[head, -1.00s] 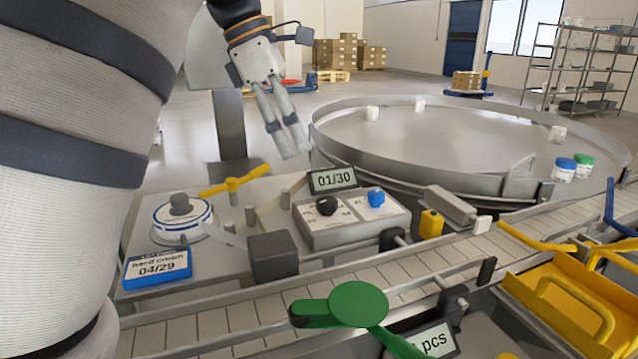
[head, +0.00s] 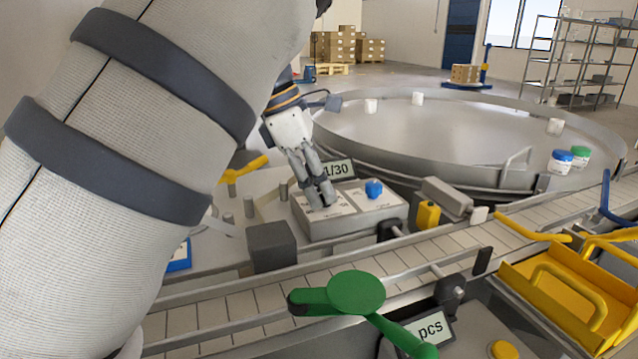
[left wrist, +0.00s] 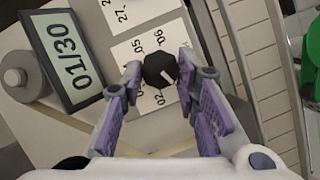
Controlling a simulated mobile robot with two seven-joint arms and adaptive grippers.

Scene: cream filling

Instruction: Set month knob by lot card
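My left gripper (head: 322,200) points down over the left half of the grey knob box (head: 345,228), where the black month knob is hidden behind its fingers in the head view. In the left wrist view the black knob (left wrist: 160,70) sits between the two open fingertips, with a gap on each side. A white mark on it points down-right, among printed numbers such as 02, 05 and 06. The display (left wrist: 68,55) reads 01/30. The blue lot card (head: 180,257) is mostly covered by my left arm. My right gripper is not in view.
A blue knob (head: 373,189) is on the right half of the box. A dark grey block (head: 271,247) and a yellow part (head: 427,215) stand nearby. A conveyor (head: 380,272) runs in front, with a green lever (head: 356,293). A round table (head: 450,135) lies behind.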

